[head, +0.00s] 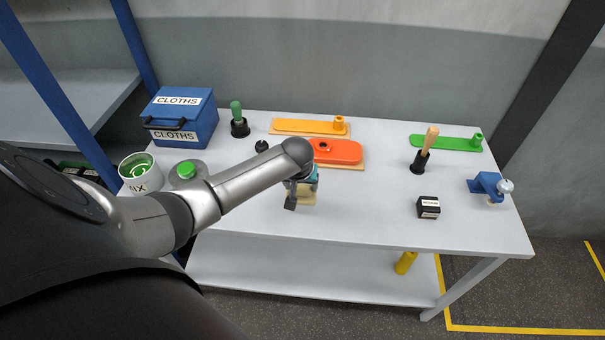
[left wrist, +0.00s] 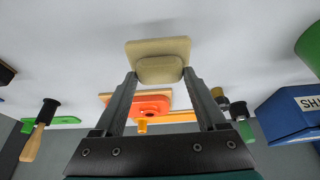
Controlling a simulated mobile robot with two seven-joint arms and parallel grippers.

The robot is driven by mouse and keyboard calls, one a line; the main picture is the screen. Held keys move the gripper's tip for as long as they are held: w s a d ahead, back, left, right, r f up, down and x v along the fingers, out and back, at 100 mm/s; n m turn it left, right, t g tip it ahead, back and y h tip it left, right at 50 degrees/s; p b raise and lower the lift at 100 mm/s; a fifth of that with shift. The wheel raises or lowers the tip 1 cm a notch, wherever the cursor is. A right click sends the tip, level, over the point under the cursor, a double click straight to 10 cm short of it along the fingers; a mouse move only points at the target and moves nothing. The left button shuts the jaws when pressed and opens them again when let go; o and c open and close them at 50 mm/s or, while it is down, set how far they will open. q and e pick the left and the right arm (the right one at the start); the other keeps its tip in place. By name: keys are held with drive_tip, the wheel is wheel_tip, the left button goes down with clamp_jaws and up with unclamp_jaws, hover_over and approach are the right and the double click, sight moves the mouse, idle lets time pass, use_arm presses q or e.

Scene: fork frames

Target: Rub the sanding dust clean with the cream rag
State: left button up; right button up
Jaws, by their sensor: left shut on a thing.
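My left gripper (head: 291,198) is over the middle of the white table, shut on the cream rag (head: 303,194), which is partly hidden behind the gripper. In the left wrist view the rag (left wrist: 158,47) shows as a cream pad with a raised grip between the fingertips (left wrist: 160,74). The rag is at or just above the tabletop; I cannot tell whether it touches. I cannot make out any sanding dust. A red-orange piece (head: 340,151) on a wooden board lies just behind the rag. My right gripper is not in view.
Orange (head: 300,126) and green (head: 440,142) strips lie at the back. A wooden-handled tool (head: 428,146), a black block (head: 428,207) and a blue clamp (head: 485,184) stand right.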

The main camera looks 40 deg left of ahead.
use_arm(q)
drive_tip(key=shift+r+p, duration=0.95)
drive_tip(key=shift+r, duration=0.3)
